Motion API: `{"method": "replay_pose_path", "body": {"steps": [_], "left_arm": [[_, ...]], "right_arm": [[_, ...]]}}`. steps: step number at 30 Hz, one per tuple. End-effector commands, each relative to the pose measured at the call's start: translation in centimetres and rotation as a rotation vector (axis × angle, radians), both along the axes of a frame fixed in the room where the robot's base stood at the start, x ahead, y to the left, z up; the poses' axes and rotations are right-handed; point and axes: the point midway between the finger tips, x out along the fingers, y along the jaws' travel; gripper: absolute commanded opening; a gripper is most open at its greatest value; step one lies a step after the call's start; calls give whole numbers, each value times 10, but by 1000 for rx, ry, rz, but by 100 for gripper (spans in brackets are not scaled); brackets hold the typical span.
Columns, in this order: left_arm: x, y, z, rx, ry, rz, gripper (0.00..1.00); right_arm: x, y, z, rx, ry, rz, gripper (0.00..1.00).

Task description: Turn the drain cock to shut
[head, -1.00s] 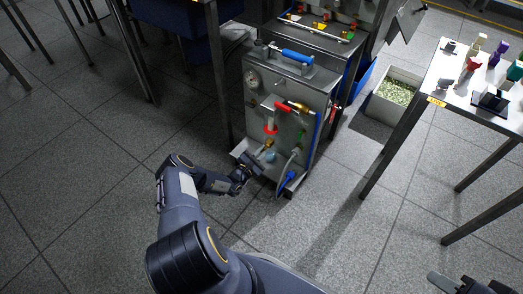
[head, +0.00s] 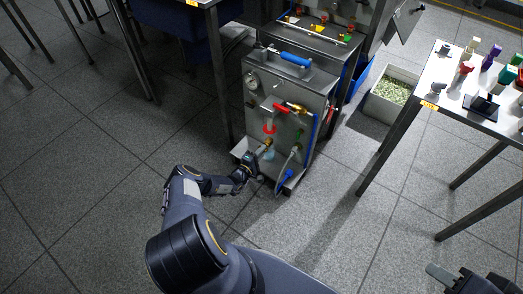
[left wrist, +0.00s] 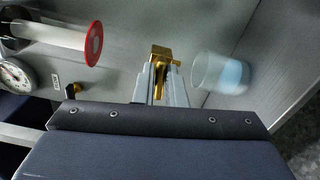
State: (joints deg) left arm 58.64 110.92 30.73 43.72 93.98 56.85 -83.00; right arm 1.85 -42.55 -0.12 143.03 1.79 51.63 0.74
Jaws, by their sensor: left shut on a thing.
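The brass drain cock (left wrist: 161,52) juts from a grey panel in the left wrist view. Its brass lever (left wrist: 159,90) lies lengthwise between the fingers of my left gripper (left wrist: 160,82), which is shut on it. In the head view the cock (head: 267,143) is a small brass spot low on the grey cabinet, with my left gripper (head: 250,164) right at it. A clear cup with pale blue contents (left wrist: 222,72) is beside the cock. My right gripper (head: 442,275) is at the bottom right edge, partly cut off and apparently empty; its jaw opening is unclear.
A red disc (left wrist: 94,44) and a round gauge (left wrist: 15,75) are on the panel nearby. A white table (head: 469,97) with several small items stands right. The floor in front is clear.

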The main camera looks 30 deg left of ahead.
Motion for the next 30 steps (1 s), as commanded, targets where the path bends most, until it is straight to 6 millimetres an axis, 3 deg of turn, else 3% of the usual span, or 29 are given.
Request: {"method": "replay_pose_path", "body": {"steps": [11,27,28,30], "left_arm": [[-1,0,-1,159,-10,1,0],[-1,1,-2,183,-12,2,0],[-1,1,-2,183,-12,2,12],[-1,1,-2,183,-12,1,21]], "right_arm": [[0,0,7,0,0,0,36],[0,0,7,0,0,0,36],[0,0,7,0,0,0,36],[0,0,7,0,0,0,36]]}}
